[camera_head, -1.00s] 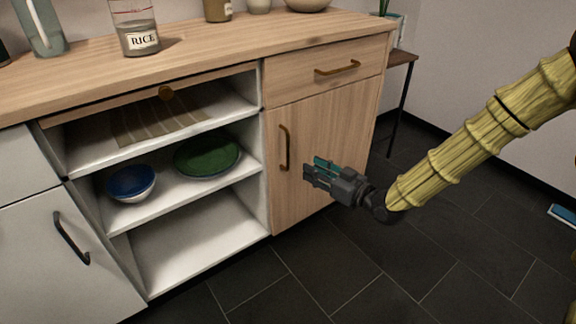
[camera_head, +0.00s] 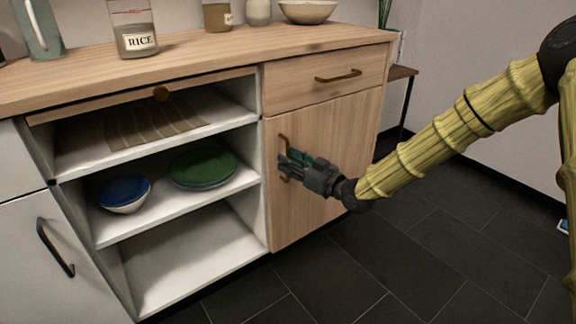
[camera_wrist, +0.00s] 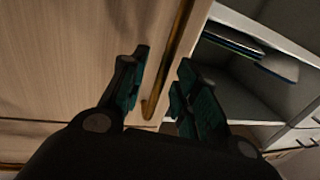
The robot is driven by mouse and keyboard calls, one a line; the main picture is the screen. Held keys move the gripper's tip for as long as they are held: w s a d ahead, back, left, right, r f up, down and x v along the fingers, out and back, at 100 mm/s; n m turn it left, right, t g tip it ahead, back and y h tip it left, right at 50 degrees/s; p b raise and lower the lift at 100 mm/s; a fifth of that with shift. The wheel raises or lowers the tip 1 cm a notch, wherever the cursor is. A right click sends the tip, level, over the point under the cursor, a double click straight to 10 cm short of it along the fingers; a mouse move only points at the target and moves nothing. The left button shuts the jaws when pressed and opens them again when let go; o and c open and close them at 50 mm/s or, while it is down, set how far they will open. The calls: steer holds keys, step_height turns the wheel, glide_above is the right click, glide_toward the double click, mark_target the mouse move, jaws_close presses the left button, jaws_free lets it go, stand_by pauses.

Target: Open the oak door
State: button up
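The oak door (camera_head: 330,155) is the light wooden front at the cabinet's lower right, below a wooden drawer. It looks closed. Its upright brass handle (camera_head: 283,143) is near the door's left edge, partly hidden by my gripper (camera_head: 286,164). In the wrist view, my gripper (camera_wrist: 165,68) is open, with a dark, teal-padded finger on each side of the handle (camera_wrist: 177,58). The handle shows in the gap between the fingers, and I cannot tell whether either finger touches it. The door (camera_wrist: 75,60) fills the left of that view.
Left of the door are open white shelves (camera_head: 190,205) with a blue bowl (camera_head: 124,191) and green plates (camera_head: 203,166). The drawer (camera_head: 325,76) above the door has a brass handle. Jars and a bowl stand on the countertop (camera_head: 200,50). The dark tiled floor (camera_head: 430,250) at right is clear.

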steer(key=shift+w+a, duration=0.4)
steer(key=shift+a, duration=0.05)
jaws_close()
steer(key=shift+s, duration=0.1)
